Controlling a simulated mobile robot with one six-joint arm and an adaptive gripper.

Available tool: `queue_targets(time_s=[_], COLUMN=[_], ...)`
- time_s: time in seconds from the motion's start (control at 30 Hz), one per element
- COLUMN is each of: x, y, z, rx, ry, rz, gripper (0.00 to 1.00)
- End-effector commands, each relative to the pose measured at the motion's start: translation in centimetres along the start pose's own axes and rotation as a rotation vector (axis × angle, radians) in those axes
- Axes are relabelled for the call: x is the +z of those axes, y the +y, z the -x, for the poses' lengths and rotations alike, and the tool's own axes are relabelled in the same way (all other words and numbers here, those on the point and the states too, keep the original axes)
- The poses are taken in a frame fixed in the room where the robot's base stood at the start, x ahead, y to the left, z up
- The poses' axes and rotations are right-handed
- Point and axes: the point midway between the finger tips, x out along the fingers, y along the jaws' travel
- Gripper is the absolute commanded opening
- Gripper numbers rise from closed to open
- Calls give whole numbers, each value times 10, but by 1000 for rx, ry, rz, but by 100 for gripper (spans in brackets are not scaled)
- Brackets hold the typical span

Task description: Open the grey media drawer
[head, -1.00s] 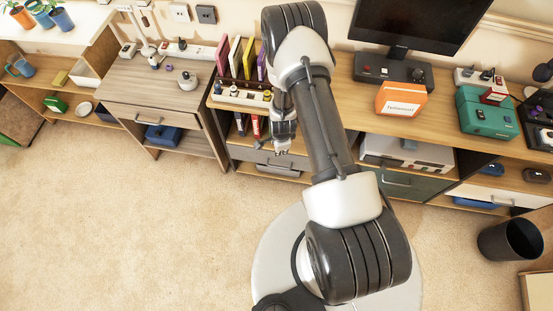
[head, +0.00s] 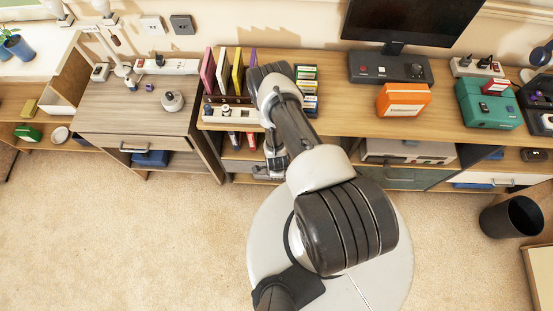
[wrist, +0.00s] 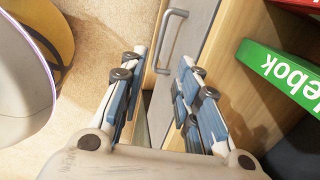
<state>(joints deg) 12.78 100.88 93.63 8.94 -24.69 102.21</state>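The grey drawer front (wrist: 192,45) with its metal bar handle (wrist: 166,42) fills the upper middle of the wrist view. It looks shut. My gripper (wrist: 163,66) is open, its blue-padded fingers apart on both sides of the handle's lower end in the picture. I cannot tell whether the handle is within the fingers' depth; no touch shows. In the head view my gripper (head: 276,163) is low at the cabinet front, below the shelf with upright coloured cases.
A green case (wrist: 280,72) lies right of the drawer in the wrist view. In the head view, a greenish-grey drawer (head: 405,179), a white drawer (head: 487,181) and a wooden drawer (head: 115,144) are nearby. A black bin (head: 512,217) stands right. The carpet in front is clear.

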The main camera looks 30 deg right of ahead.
Motion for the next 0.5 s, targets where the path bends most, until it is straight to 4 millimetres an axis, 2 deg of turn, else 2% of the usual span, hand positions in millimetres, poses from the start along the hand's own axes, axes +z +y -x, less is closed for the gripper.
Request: queue_targets(time_s=[0.03, 0.1, 0.3, 0.5], x=[0, 0, 0, 0], y=[1, 1, 1, 1], z=[-17, -33, -76, -112], rx=[-1, -1, 0, -1], ry=[0, 0, 0, 0], rz=[-1, -1, 0, 0], gripper=[30, 30, 30, 30])
